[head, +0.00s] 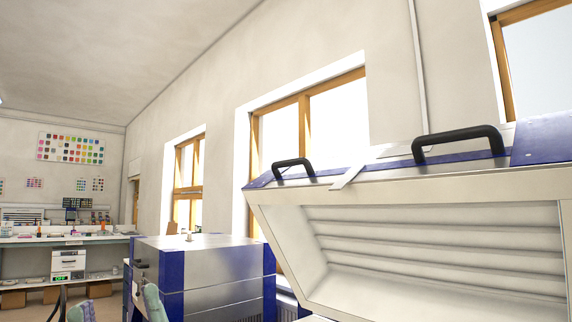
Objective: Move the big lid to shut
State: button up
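The big lid (400,188) of the kiln fills the right side of the head view. It stands raised and tilted open, showing its pale ribbed inner face (430,245). Its outer shell is blue and silvery metal. Two black handles sit along its upper front edge, a left one (293,165) and a larger-looking right one (459,136). The kiln's lower body is mostly below the picture. My gripper is not in view.
A second blue and grey kiln (205,268), closed, stands left of the lid. A long workbench (60,240) with small items runs along the far left wall. Pale green chair backs (155,302) show at the bottom. Windows (305,130) line the wall behind.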

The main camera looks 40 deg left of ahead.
aim_at(473, 223)
jog(key=i+u, duration=0.1)
jog(key=u, duration=0.3)
jog(key=l+u, duration=0.15)
jog(key=u, duration=0.2)
jog(key=i+l+u, duration=0.15)
jog(key=u, duration=0.25)
jog(key=i+l, duration=0.1)
jog(key=l, duration=0.2)
jog(key=i+l, duration=0.25)
jog(key=l, duration=0.3)
